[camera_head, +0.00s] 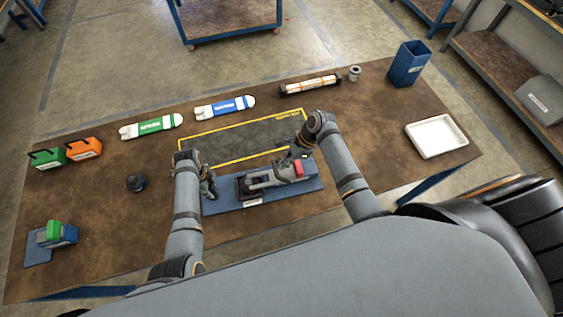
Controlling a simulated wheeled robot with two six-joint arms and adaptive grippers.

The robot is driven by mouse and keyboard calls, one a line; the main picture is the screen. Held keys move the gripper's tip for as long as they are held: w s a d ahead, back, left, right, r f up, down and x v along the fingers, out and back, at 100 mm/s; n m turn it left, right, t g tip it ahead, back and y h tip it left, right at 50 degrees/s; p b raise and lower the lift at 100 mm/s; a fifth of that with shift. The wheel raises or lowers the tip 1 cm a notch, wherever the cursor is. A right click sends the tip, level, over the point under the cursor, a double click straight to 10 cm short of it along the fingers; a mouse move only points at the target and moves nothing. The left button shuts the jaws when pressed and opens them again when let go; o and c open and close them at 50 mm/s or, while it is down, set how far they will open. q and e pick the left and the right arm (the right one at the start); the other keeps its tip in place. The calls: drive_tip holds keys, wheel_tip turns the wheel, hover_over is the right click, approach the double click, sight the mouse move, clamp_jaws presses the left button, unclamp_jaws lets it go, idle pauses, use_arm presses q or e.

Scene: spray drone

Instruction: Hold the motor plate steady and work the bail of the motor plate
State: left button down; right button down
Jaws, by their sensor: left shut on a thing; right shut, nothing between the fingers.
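The motor plate (300,188) is a blue plate at the table's near middle. It carries a dark and grey mechanism (259,182) with a grey lever-like part and a red block (298,169) at its right end. I cannot tell for certain which part is the bail. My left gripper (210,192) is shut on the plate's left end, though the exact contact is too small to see. My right gripper (302,156) is shut and empty, just above the right end of the mechanism. Whether it touches the mechanism is unclear.
A yellow-bordered dark mat (225,142) lies behind the plate. Green (151,126) and blue (225,107) labelled packs lie farther back. A white tray (436,136) and blue bin (408,64) stand right.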

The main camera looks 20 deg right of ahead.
use_arm(q)
drive_tip(key=shift+a, duration=0.25)
use_arm(e)
drive_tip(key=d+v, duration=0.1)
drive_tip(key=v, duration=1.1)
drive_tip(key=shift+s+d, duration=0.2)
drive_tip(key=shift+d, duration=0.2)
drive_tip(key=shift+f, duration=0.1)
use_arm(q)
drive_tip(key=c, duration=1)
unclamp_jaws()
use_arm(e)
drive_tip(key=shift+a, duration=0.1)
use_arm(q)
drive_tip(key=shift+o, duration=0.2)
drive_tip(key=shift+r, duration=0.1)
